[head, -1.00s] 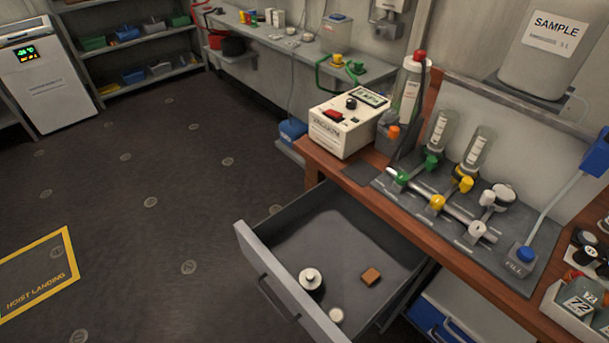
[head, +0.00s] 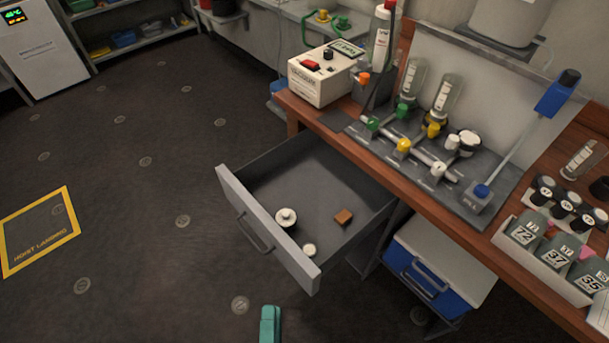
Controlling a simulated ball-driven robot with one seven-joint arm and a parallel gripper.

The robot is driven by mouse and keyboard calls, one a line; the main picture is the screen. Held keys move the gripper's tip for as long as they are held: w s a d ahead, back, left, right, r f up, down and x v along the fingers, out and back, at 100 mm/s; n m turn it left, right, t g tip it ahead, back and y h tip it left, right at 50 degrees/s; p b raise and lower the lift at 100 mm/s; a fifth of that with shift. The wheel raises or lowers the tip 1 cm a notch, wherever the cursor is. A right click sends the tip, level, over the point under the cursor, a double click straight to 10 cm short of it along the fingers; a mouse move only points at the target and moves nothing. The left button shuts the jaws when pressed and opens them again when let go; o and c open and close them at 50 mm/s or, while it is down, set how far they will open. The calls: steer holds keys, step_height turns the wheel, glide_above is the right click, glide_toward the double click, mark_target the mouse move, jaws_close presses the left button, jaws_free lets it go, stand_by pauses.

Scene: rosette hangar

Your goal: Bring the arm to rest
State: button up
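A teal part of my arm or gripper (head: 270,324) shows at the bottom edge, over the dark floor in front of the open drawer. Only a short upright piece of it is in view, apart from the drawer. I cannot make out a pair of fingers or anything held. The rest of my arm is out of the frame.
The open drawer (head: 232,200) juts over the floor, holding a white-topped black container (head: 286,218), a small white round item (head: 309,249) and a brown block (head: 344,216). A blue-and-white cooler (head: 437,265) stands below the bench (head: 440,207). The floor at left is clear.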

steer(key=w+a+r+n+g+y, duration=0.1)
steer(key=w+r+n+g+y, duration=0.2)
steer(key=w+r+n+y, duration=0.7)
steer(key=d+f+n+g+h, duration=0.35)
steer(key=d+n+g, duration=0.4)
steer(key=d, duration=0.85)
steer(key=s+d+m+g+h, duration=0.1)
steer(key=s+d+g+h, duration=0.15)
steer(key=s+d, duration=0.45)
steer(key=s+d+g+h, duration=0.2)
steer(key=s+d+h, duration=0.15)
steer(key=d, duration=0.75)
steer(key=s+d+f+g+b, duration=0.1)
steer(key=s+f+g+b, duration=0.2)
steer(key=s+f+b, duration=0.4)
step_height(320, 180, down, 6)
steer(key=shift+s+r+m+g+h, duration=0.15)
steer(key=shift+s+m+g+h, duration=0.25)
steer(key=shift+s, duration=0.85)
